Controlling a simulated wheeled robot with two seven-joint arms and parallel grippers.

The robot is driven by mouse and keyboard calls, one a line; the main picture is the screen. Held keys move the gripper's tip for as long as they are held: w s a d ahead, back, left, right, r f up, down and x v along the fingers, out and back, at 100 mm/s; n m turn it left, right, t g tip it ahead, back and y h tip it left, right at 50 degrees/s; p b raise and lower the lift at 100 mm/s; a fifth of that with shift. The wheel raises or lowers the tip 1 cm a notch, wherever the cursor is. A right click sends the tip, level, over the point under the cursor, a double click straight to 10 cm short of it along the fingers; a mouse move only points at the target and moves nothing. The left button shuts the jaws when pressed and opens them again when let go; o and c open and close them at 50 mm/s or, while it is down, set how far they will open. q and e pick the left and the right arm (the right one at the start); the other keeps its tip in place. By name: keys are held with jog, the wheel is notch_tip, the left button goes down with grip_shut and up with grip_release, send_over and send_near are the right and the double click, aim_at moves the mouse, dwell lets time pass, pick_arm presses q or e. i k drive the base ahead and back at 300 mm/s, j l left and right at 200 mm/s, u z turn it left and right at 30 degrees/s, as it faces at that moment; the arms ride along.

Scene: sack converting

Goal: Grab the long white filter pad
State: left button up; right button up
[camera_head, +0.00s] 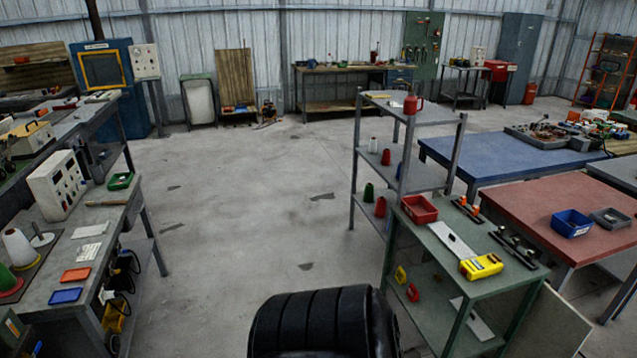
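A long white flat strip (452,239) lies on top of the green table at right, and its near end meets a yellow device (481,266). Another long pale flat piece (474,318) lies on that table's lower shelf, partly hidden by the tabletop and a leg. I cannot tell for sure which of these is the filter pad. Two small white flat pieces (89,230) lie on the left bench. Neither of my grippers is in view.
The green table (519,275) also holds a red bin (419,209) and dark tool-like items (513,246). A grey shelf rack (413,177) stands behind it. A grey bench (115,213) runs along the left. The concrete floor (250,220) between is mostly clear.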

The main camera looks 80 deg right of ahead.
aim_at(446, 236)
jog(key=l+z, duration=0.1)
jog(key=z, duration=3.5)
